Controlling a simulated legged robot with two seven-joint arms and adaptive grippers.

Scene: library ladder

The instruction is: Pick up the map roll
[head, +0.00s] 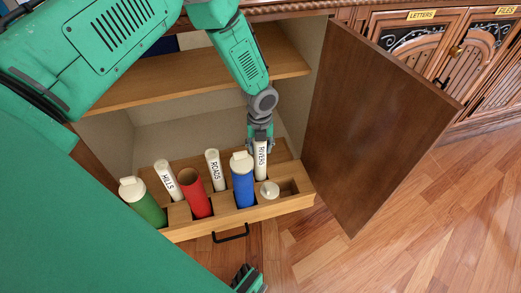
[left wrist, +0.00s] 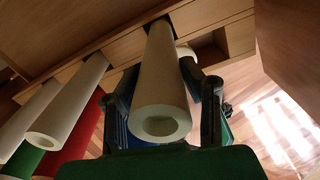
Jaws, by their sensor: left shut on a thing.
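My left gripper (head: 260,135) reaches down from above and is shut on the white map roll labelled RIVERS (head: 260,159). In the left wrist view this roll (left wrist: 160,75) lies between the two fingers, its hollow open end facing the camera. Its lower end appears to sit in the back row of the wooden drawer rack (head: 240,219). White rolls labelled ROADS (head: 215,170) and HILLS (head: 168,180) stand left of it. My right gripper (head: 248,279) shows only partly at the bottom edge; its fingers are unclear.
An open cabinet door (head: 375,115) stands to the right. A shelf (head: 190,75) lies behind my left arm. Wooden floor (head: 400,220) is clear at lower right.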

